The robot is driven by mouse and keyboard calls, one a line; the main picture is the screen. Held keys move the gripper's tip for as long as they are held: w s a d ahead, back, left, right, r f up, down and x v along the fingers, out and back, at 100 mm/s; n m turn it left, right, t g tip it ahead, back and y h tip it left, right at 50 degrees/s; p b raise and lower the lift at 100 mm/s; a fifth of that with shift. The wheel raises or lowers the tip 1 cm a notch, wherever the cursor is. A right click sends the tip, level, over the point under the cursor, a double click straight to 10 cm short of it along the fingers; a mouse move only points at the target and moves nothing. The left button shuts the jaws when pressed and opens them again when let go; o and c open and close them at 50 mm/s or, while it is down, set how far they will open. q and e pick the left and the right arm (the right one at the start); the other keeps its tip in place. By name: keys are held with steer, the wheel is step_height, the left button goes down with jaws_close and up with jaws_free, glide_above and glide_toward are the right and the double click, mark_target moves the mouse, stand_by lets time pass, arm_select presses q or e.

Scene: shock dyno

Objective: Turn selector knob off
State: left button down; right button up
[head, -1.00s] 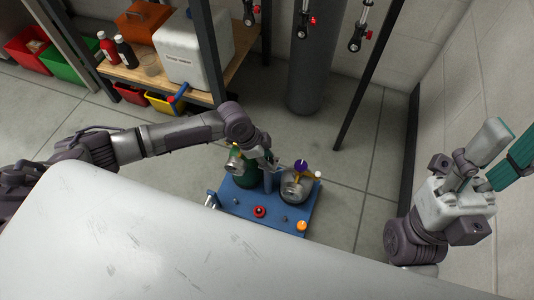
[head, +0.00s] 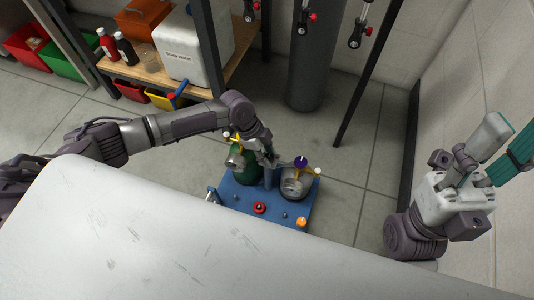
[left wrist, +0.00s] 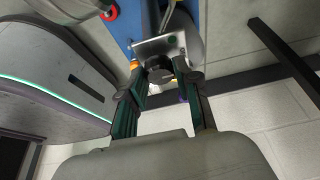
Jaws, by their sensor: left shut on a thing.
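The selector knob (left wrist: 159,74) is a dark round knob on a pale metal plate (left wrist: 158,46) in the left wrist view. The fingers of my left gripper (left wrist: 160,86) stand on both sides of it and are shut on it. In the head view my left gripper (head: 269,160) is over the blue cart (head: 238,198), between a green bottle and a silver tank; the knob is hidden there. My right gripper (head: 462,163) is raised at the right, away from the cart; its finger opening is unclear.
The cart carries the green bottle (head: 244,172), the silver tank (head: 294,185) with a purple knob (head: 301,161), a red knob (head: 260,208) and an orange knob (head: 301,222). A shelf (head: 150,78) with bottles and a white box stands behind. Floor right of the cart is clear.

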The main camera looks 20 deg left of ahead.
arm_select(q)
steer(key=c, duration=0.8)
jaws_free()
steer(key=v, duration=1.2)
